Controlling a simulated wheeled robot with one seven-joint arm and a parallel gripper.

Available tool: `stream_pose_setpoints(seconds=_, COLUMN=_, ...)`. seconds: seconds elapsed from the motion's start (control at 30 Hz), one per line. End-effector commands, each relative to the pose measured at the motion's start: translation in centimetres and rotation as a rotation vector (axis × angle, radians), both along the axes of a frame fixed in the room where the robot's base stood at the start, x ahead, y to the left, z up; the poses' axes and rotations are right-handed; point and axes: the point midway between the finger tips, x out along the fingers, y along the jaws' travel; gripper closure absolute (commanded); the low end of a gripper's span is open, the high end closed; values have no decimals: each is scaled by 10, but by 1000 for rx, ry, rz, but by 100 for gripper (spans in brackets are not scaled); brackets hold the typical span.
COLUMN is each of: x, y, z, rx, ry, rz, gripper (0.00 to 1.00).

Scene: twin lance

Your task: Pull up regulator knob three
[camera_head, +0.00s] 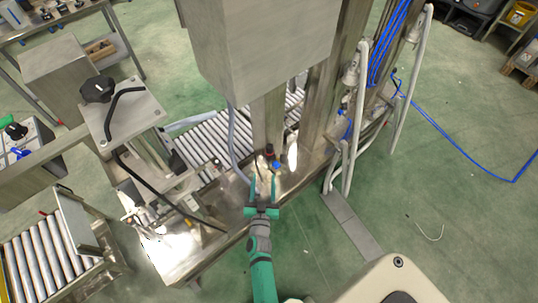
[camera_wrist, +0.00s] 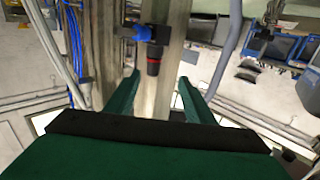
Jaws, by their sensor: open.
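A black regulator knob with a red ring (camera_head: 269,150) stands by the metal post of the machine, just beyond my fingertips. In the wrist view the same knob (camera_wrist: 153,62) shows between and slightly beyond the finger tips, with a blue fitting (camera_wrist: 135,33) beside its body. My gripper (camera_head: 264,180) has two green fingers, spread apart and empty. In the wrist view my gripper (camera_wrist: 159,79) has a finger on each side of the knob's line, apart from it. No number on the knob can be read.
A large grey box (camera_head: 262,45) hangs above the knob. A metal post (camera_head: 267,120) stands close behind it. A grey hose (camera_head: 235,150) runs down just left of my fingers. A roller conveyor (camera_head: 208,140) lies to the left. Green floor at right is mostly clear.

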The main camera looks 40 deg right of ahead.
Motion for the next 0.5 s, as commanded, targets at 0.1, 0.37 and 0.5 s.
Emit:
stream_pose_setpoints(seconds=0.1, x=6, y=-18, z=0, rx=-6, ry=0, rz=-24, gripper=51)
stream_pose_setpoints(seconds=0.37, x=25, y=-37, z=1, rx=-8, ry=-1, rz=-30, gripper=51)
stream_pose_setpoints(seconds=0.5, x=45, y=-53, z=1, rx=-8, ry=-1, rz=-29, gripper=51)
